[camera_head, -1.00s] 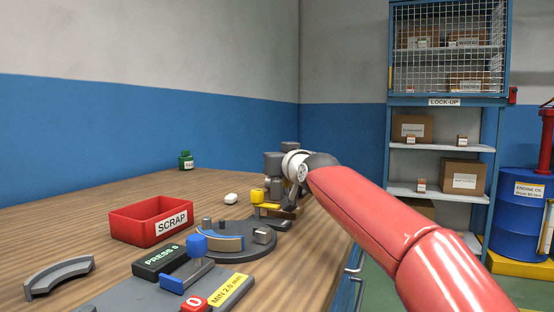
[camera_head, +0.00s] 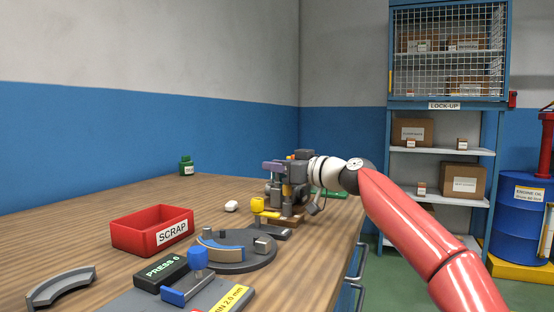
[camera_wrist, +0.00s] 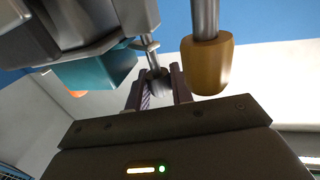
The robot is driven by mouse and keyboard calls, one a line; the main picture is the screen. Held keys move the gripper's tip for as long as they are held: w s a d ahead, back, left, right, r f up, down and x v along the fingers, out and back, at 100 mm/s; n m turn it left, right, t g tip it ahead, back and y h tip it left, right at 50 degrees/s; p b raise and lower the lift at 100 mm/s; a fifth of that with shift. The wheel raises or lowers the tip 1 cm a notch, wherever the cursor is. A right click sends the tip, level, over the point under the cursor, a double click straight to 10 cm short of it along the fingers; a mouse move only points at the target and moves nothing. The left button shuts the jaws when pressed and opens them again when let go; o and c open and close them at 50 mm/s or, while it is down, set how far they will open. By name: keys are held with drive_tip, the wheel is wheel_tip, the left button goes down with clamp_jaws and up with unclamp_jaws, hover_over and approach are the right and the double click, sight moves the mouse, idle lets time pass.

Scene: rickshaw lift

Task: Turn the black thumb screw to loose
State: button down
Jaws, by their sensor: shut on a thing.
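The black thumb screw (camera_wrist: 160,82) shows in the wrist view as a small dark knob on a thin metal stem. My gripper (camera_wrist: 157,76) has one finger on either side of it and is shut on it. In the head view my gripper (camera_head: 274,167) is at the fixture (camera_head: 290,196) near the back of the bench, reaching in from the right. The thumb screw cannot be made out there. The wrist view also shows the fixture's amber knob (camera_wrist: 208,65) on a metal rod, just right of the fingers, and a teal block (camera_wrist: 98,72) to their left.
A yellow knob (camera_head: 257,205) stands in front of the fixture. Nearer are a round grey plate (camera_head: 232,260), a red SCRAP box (camera_head: 140,235), a PRESS block (camera_head: 160,277) and a grey curved piece (camera_head: 60,287).

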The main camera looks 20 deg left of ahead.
drive_tip(key=n+g+p, duration=0.1)
drive_tip(key=g+p, duration=0.1)
drive_tip(key=n+g+y+p, duration=0.1)
drive_tip(key=n+g+p, duration=0.1)
drive_tip(key=p, duration=0.1)
drive_tip(key=shift+w+r+g, duration=0.1)
drive_tip(key=shift+r+g, duration=0.3)
drive_tip(key=n+g+p, duration=0.1)
drive_tip(key=g+p, duration=0.1)
drive_tip(key=p, duration=0.1)
drive_tip(key=shift+f+n+g, duration=0.25)
drive_tip(key=shift+n+g, duration=0.05)
drive_tip(key=shift+n, duration=0.1)
drive_tip(key=shift+f, duration=0.15)
drive_tip(key=c, duration=1.3)
unclamp_jaws()
drive_tip(key=shift+o, duration=0.2)
drive_tip(key=d+b, duration=0.1)
drive_tip(key=d, duration=0.6)
drive_tip(key=shift+w+d, duration=0.35)
drive_tip(key=shift+d, duration=0.05)
